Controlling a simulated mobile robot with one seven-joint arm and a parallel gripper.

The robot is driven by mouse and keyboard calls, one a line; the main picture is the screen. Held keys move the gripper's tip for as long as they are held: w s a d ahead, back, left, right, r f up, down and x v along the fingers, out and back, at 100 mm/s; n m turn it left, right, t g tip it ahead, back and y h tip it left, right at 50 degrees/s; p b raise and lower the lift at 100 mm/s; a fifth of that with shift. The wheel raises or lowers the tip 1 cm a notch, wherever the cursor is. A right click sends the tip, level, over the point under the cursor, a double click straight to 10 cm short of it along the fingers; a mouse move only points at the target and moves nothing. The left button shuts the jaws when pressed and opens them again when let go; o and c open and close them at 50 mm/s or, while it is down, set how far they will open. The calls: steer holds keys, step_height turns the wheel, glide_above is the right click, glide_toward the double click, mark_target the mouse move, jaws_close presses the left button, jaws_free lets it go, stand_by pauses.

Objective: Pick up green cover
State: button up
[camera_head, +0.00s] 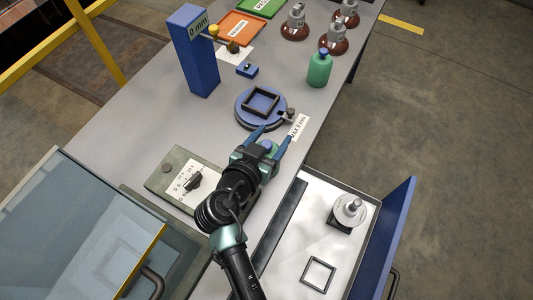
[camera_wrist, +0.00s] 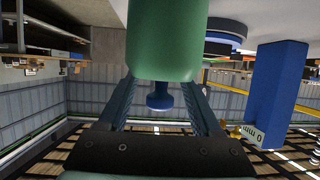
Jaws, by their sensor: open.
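A green cover (camera_head: 320,70) with a blue knob on top stands upright on the far right part of the table in the head view. My gripper (camera_head: 275,139) is open over the table's near right edge, its two blue fingers apart. In the wrist view a green cylinder (camera_wrist: 167,40) fills the upper middle, with a blue knob (camera_wrist: 159,95) that appears between the open fingers (camera_wrist: 165,100).
A blue round plate (camera_head: 243,120) with a black square frame lies ahead of my gripper. A tall blue post (camera_head: 196,60) stands at the left, a control box (camera_head: 165,180) nearer. An open drawer (camera_head: 300,240) holds a metal piece (camera_head: 350,207) and a frame (camera_head: 318,274). Brown insulators (camera_head: 295,25) stand far back.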

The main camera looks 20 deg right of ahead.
steer(key=shift+w+d, duration=0.1)
steer(key=shift+d, duration=0.05)
jaws_close()
steer(key=shift+r, duration=0.1)
stand_by(0.3)
